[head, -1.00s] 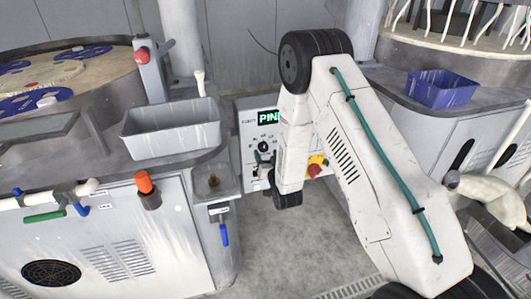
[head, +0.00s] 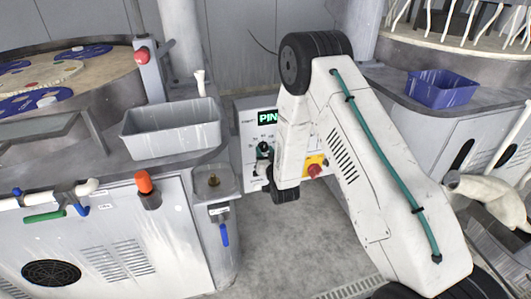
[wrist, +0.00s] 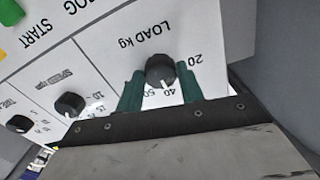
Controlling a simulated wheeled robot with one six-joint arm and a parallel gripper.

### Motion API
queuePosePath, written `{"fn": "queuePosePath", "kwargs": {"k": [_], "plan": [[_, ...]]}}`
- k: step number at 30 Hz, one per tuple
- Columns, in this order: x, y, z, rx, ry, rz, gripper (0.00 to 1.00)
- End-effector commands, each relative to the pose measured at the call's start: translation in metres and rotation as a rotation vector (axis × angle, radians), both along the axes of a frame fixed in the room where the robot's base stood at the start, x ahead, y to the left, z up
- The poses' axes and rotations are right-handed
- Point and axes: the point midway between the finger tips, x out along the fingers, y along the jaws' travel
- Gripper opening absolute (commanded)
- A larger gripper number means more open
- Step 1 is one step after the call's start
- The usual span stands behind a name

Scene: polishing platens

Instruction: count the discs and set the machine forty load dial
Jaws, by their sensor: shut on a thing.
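The load dial (wrist: 160,67) is a black round knob with a white pointer mark, on a white panel under the upside-down words LOAD kg. Its pointer faces the bottom of the wrist picture, close to the 40 mark. My gripper (wrist: 159,78) has its green fingers on either side of the dial and is shut on it. In the head view my gripper (head: 264,152) is at the control panel (head: 252,180), covering part of it. Blue discs (head: 84,52) lie on the round platen (head: 115,62) at the left; the picture edge cuts off part of the platen.
Other dials (wrist: 70,104) and a green START button (wrist: 10,12) share the panel. A red knob on yellow (head: 315,168) sits right of my gripper. A grey bin (head: 172,130) stands at left, a blue bin (head: 440,90) at right.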

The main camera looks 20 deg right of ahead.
Motion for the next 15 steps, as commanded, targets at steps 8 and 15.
{"fn": "queuePosePath", "kwargs": {"k": [8,15], "plan": [[-0.0003,-0.0008,-0.0002,-0.161,0.0,-0.001,0.15],[-0.0004,-0.0013,-0.0003,-0.355,0.001,-0.001,0.15]]}}
